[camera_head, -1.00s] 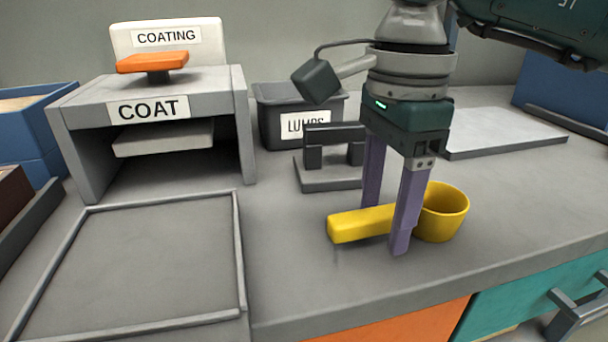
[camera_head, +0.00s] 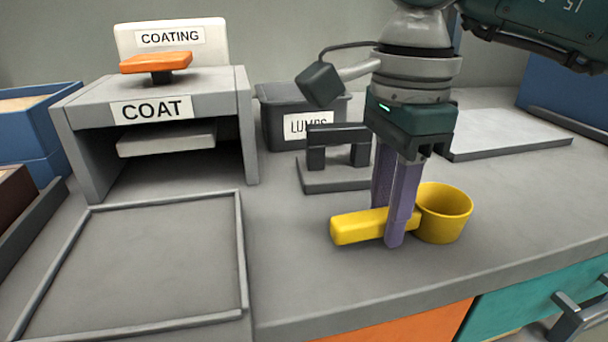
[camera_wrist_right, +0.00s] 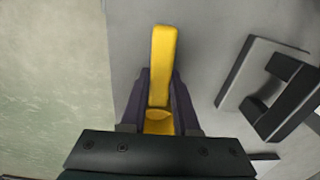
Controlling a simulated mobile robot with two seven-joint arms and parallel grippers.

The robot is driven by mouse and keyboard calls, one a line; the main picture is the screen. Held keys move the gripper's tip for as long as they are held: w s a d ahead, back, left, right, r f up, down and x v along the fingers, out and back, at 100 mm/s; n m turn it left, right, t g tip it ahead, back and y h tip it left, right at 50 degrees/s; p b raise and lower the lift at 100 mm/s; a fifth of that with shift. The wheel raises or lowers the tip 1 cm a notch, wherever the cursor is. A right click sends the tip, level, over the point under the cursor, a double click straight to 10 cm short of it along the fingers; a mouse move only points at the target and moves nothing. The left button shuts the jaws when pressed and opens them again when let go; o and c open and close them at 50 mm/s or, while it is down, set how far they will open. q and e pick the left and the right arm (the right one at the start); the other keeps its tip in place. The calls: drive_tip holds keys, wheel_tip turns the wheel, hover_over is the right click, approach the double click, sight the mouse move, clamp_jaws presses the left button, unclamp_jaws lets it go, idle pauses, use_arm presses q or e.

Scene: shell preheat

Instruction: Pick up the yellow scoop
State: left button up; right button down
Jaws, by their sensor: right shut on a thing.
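The yellow scoop (camera_head: 443,212) lies on the grey counter, its round cup to the right and its thick handle pointing left. My right gripper (camera_head: 393,224) points down over the scoop, with its purple fingers shut on the handle close to the cup. In the right wrist view the scoop's handle (camera_wrist_right: 162,65) runs up between the two fingers (camera_wrist_right: 157,103), and part of the cup shows below it. The scoop appears to rest on the counter. My left gripper is not in view.
A grey stand (camera_head: 336,184) is just behind the scoop, with a dark bin labelled LUMPS (camera_head: 272,128) behind it. The COAT station (camera_head: 82,107) and a rimmed tray area (camera_head: 242,250) are to the left. A pale slab (camera_head: 505,130) lies at the right. The counter's front edge is near.

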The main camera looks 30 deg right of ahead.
drive_tip(key=shift+r, duration=0.1)
wheel_tip(320, 180, up, 20)
drive_tip(key=p, duration=0.6)
idle(0.4)
